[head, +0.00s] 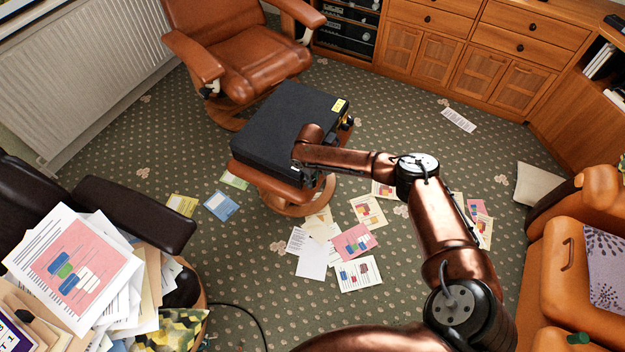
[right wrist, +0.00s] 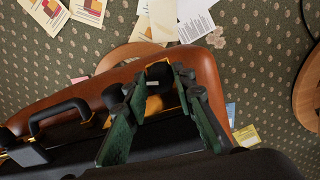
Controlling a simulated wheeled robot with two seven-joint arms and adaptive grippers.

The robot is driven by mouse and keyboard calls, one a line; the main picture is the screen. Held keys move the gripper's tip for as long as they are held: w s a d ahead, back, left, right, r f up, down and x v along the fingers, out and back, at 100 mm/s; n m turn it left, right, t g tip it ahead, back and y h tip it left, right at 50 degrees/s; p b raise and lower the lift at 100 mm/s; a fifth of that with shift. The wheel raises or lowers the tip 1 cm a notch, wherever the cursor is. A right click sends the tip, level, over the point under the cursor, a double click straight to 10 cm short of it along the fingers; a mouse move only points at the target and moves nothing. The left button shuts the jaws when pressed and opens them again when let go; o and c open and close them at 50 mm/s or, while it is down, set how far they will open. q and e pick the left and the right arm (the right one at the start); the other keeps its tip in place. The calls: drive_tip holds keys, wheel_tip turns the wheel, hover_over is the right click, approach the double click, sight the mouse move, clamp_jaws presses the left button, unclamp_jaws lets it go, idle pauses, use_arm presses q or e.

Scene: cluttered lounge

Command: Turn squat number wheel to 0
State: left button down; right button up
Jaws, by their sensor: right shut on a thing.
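A black hard case (head: 290,125) lies flat on a brown leather footstool (head: 275,188). Its handle (right wrist: 62,115) and brass-coloured fittings show along its front edge in the right wrist view. My right arm reaches in from the right in the head view and ends at the case's near front edge, where its fingers are hard to make out. In the right wrist view my right gripper (right wrist: 158,92) has its green fingers closed about a small dark part (right wrist: 160,74) at the edge, seemingly the squat number wheel. Its digits are not readable. My left gripper is not in view.
A brown armchair (head: 235,55) stands behind the footstool. Loose papers (head: 355,240) lie on the patterned carpet in front. A paper-heaped seat (head: 110,215) is at left, an orange sofa (head: 570,270) at right. Wooden cabinets (head: 450,50) line the back.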

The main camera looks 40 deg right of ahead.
clamp_jaws()
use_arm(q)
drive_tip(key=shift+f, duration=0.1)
use_arm(e)
drive_tip(key=n+p, duration=0.1)
drive_tip(key=n, duration=0.2)
drive_tip(key=shift+n, duration=0.4)
drive_tip(key=shift+d+n+p, duration=0.1)
drive_tip(key=shift+n+p, duration=0.35)
drive_tip(key=shift+n, duration=0.75)
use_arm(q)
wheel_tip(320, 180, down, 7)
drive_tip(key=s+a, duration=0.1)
use_arm(e)
drive_tip(key=shift+n, duration=1.3)
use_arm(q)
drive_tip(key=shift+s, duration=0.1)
use_arm(e)
drive_tip(key=shift+d, duration=0.1)
